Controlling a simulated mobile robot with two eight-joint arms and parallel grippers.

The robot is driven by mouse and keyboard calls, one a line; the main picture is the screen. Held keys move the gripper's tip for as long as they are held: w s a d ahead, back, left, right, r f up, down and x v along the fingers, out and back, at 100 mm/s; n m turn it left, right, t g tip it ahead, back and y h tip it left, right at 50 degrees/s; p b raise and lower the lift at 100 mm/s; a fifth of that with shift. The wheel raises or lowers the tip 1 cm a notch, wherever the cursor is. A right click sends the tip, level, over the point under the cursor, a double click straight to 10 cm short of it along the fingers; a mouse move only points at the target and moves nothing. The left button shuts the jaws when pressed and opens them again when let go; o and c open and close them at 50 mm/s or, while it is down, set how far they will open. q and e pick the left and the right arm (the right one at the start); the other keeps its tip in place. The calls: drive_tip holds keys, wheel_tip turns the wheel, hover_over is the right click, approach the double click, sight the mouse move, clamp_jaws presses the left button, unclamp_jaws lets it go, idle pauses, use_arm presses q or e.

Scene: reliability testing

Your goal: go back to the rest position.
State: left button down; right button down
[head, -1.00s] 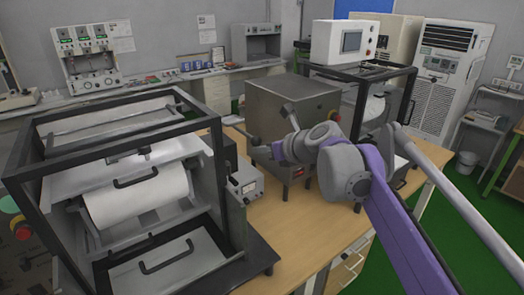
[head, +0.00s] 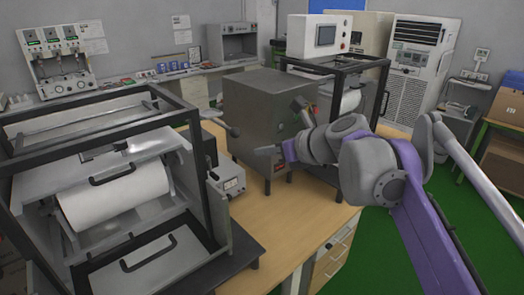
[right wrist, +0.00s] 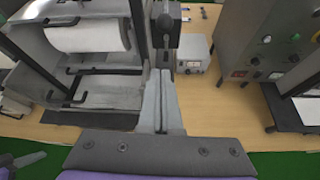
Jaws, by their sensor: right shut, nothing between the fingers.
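My right arm comes in from the right in the head view, with purple and grey links bent over the wooden table. My right gripper (head: 268,150) points left in front of the grey metal box (head: 262,105). In the right wrist view my right gripper (right wrist: 161,98) is shut, its fingers together with nothing between them. It hangs over the table between the framed roller machine and a small meter box.
The black-framed roller machine (head: 200,215) fills the left of the table. The small meter box (head: 228,180) stands beside it; another framed machine (head: 335,65) stands behind. The wooden table top (head: 285,225) is bare at front right. Green floor (head: 405,240) lies open to its right.

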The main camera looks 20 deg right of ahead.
drive_tip(key=s+a+f+n+g+h, duration=0.1)
drive_tip(key=s+f+n+g, duration=0.1)
drive_tip(key=s+f+n, duration=0.6)
drive_tip(key=s+a+f+n+g+h, duration=0.1)
drive_tip(key=s+f+n+g+h, duration=0.1)
drive_tip(key=s+f+n, duration=0.6)
drive_tip(key=s+a+f+n+g+h, duration=0.1)
drive_tip(key=s+f+n, duration=0.7)
drive_tip(key=f+n, duration=0.8)
wheel_tip(320, 180, down, 3)
drive_tip(key=shift+s+a+r+n+g+h, duration=0.1)
drive_tip(key=shift+s+a+n+g+h, duration=0.2)
drive_tip(key=shift+n+g+h, duration=0.15)
drive_tip(key=c, duration=1.6)
unclamp_jaws()
drive_tip(key=shift+w, duration=0.1)
